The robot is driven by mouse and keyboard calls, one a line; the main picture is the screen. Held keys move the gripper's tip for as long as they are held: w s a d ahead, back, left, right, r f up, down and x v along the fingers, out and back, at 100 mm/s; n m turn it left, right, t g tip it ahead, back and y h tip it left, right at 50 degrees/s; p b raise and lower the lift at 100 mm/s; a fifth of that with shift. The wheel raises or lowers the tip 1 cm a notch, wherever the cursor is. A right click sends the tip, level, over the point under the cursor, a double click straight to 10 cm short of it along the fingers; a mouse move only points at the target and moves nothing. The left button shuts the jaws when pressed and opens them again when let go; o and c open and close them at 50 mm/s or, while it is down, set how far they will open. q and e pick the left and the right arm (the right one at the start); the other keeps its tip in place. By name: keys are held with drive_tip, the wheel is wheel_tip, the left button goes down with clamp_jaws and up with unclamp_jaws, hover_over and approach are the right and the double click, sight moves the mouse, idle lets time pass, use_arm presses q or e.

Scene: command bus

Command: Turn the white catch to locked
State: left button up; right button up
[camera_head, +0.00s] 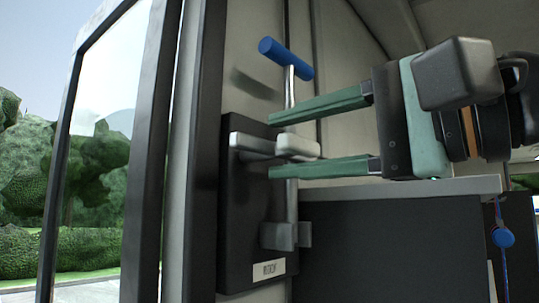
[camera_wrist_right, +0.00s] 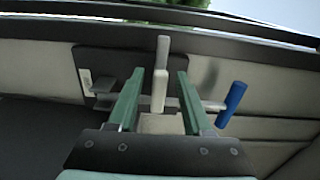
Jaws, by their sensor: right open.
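The white catch (camera_head: 298,146) is a small pale block on a black lock plate (camera_head: 236,240) fixed to the wall. My right gripper (camera_head: 271,146) is open, one green finger above the catch and one below, with gaps on both sides. In the right wrist view the catch (camera_wrist_right: 159,90) stands between the two open fingers (camera_wrist_right: 155,88), apart from both. Whether a finger touches it is not clear, but none seems to. My left gripper is not in view.
A metal rod with a blue T-handle (camera_head: 285,58) runs up behind the fingers; the handle also shows in the right wrist view (camera_wrist_right: 232,103). A small label (camera_head: 268,269) sits low on the plate. A dark cabinet (camera_head: 390,240) stands below my right gripper. A window is at left.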

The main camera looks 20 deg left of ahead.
drive_tip(key=b+v, duration=0.1)
drive_tip(key=v, duration=0.8)
drive_tip(key=shift+b, duration=0.35)
